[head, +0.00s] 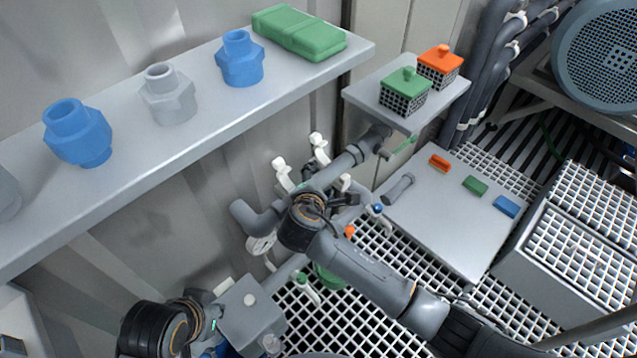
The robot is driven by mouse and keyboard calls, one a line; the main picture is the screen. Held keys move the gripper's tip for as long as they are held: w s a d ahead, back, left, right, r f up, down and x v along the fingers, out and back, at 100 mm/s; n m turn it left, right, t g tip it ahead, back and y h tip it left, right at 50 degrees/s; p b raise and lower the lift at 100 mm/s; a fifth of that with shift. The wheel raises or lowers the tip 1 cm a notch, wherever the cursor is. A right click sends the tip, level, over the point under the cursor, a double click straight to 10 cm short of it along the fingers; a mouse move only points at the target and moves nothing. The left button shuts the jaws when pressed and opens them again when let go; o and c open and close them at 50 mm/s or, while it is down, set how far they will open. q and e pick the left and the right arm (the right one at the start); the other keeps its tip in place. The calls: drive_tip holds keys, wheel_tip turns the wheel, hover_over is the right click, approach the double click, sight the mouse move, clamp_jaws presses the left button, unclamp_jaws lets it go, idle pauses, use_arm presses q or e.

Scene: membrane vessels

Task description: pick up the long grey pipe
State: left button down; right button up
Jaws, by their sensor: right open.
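A grey cylindrical pipe piece (398,188) lies at the left edge of the low grey table, beyond my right gripper. A grey elbowed pipe run (262,216) with white-handled valves passes along the wall, partly hidden behind my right wrist. I cannot tell for sure which of these is the long grey pipe. My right gripper (345,197) is open over the pipe run, a little left of the pipe piece and apart from it. Its fingers are small and partly hidden. My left gripper (207,305) is at the lower left near a grey box; its jaws are unclear.
A grey shelf (200,125) holds blue and grey fittings and a green packet. A small shelf (362,92) carries green-lidded and orange-lidded baskets. The low table (440,235) has orange, green and blue blocks, with bare room in front. White grating crates (565,265) stand right.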

clamp_jaws()
drive_tip(key=shift+r, duration=0.1)
